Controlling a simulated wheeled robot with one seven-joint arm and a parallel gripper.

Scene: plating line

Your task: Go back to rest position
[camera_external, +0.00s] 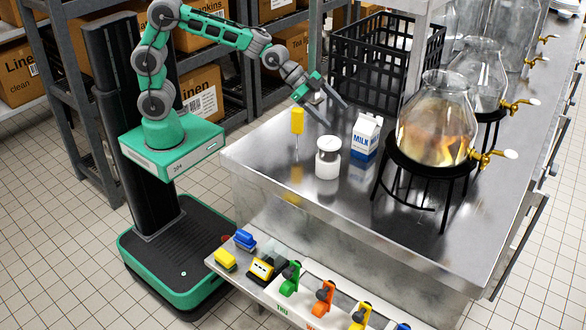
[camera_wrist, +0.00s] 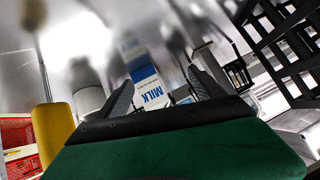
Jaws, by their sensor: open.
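My gripper (camera_external: 327,105) is open and empty, held above the steel counter (camera_external: 250,166) at the end of my green and grey arm. The blue and white milk carton (camera_external: 366,134) stands upright just below and to the right of it. In the wrist view, the milk carton (camera_wrist: 146,80) shows between the two open fingers (camera_wrist: 160,92), apart from them.
A black crate (camera_external: 360,55) stands behind the gripper. Glass dispensers with brass taps (camera_external: 437,120) stand on black stands at the right. A lower shelf (camera_external: 225,272) holds small colored items at the front. Shelves with cardboard boxes (camera_external: 200,95) stand behind my arm. The counter's front left is clear.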

